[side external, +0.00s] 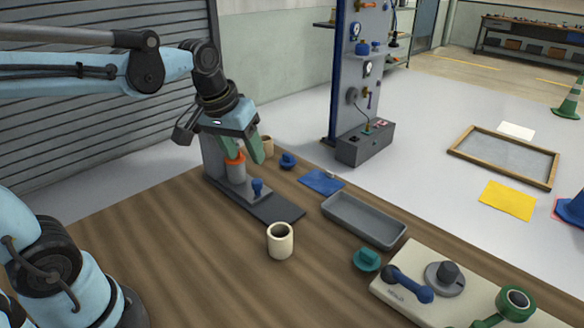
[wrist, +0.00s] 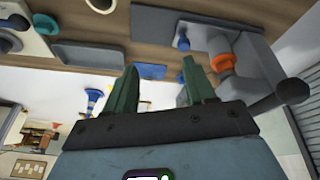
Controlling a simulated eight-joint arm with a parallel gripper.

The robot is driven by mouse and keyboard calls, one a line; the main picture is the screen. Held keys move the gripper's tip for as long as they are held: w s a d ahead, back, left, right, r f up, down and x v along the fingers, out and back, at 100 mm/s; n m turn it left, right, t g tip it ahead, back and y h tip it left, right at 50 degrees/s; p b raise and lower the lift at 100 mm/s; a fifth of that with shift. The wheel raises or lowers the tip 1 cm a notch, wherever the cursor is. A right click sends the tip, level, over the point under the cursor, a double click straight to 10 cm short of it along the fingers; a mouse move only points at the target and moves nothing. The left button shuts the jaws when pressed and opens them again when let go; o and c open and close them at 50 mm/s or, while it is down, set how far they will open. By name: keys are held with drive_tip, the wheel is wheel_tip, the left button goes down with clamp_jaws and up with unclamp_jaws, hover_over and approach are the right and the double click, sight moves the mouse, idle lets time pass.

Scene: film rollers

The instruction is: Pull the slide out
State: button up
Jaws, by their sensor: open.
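The roller fixture has a long dark base plate (side external: 277,209) and a grey upright at its far end. On it stands a grey roller with an orange band (side external: 236,158). The slide, a grey block with a blue knob (side external: 257,186), sits beside the roller on the plate. The knob (wrist: 183,43) and orange band (wrist: 222,63) also show in the wrist view. My gripper (side external: 243,156) is above the fixture, its green fingers apart, near the orange band in the side view. In the wrist view my gripper (wrist: 160,67) has nothing between its fingers, and the knob is beyond the right finger.
A cream cup (side external: 280,242) stands in front of the plate. A grey tray (side external: 363,220), a blue pad (side external: 321,182), a small blue part (side external: 288,161) and a teal part (side external: 367,260) lie to the right. A cream panel (side external: 440,290) fills the front right. The wooden table's left front is clear.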

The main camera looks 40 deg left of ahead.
sight(257, 181)
drive_tip(key=w+a+f+n+g, duration=0.1)
drive_tip(key=w+a+n+g, duration=0.35)
drive_tip(key=w+a, duration=0.2)
drive_tip(key=shift+n+t, duration=0.25)
drive_tip(key=f, duration=0.8)
drive_tip(key=w+f, duration=0.1)
drive_tip(key=f, duration=0.3)
drive_tip(key=shift+d, duration=0.25)
clamp_jaws()
